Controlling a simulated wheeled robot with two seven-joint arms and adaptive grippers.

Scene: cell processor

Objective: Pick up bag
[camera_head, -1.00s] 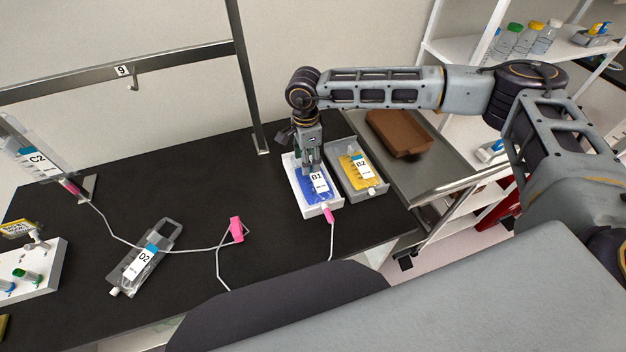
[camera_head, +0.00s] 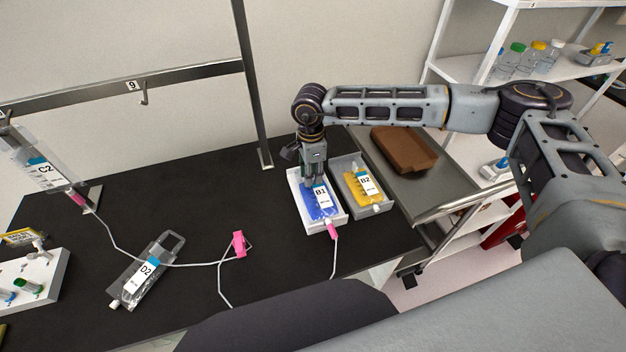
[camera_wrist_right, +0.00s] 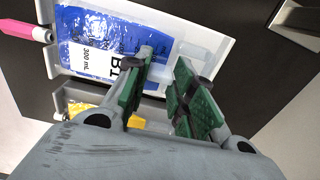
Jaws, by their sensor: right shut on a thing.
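A blue bag labelled B1 (camera_head: 325,207) lies in a white tray (camera_head: 338,224) on the black table. My right gripper (camera_head: 314,184) points down at the bag's far end and is shut on it. In the right wrist view, its green-padded fingers (camera_wrist_right: 168,72) are at the clear end of the blue bag (camera_wrist_right: 88,38); the exact grip is partly hidden. A pink connector (camera_head: 334,231) with a white tube hangs from the bag's near end. My left gripper is not in view.
A yellow bag B2 (camera_head: 365,187) lies in a grey tray (camera_head: 379,209) close to the right. A clear bag D2 (camera_head: 146,273) and a pink clamp (camera_head: 239,243) lie left. Bag C2 (camera_head: 38,165) hangs at far left. A metal rail (camera_head: 190,75) with a hook spans behind.

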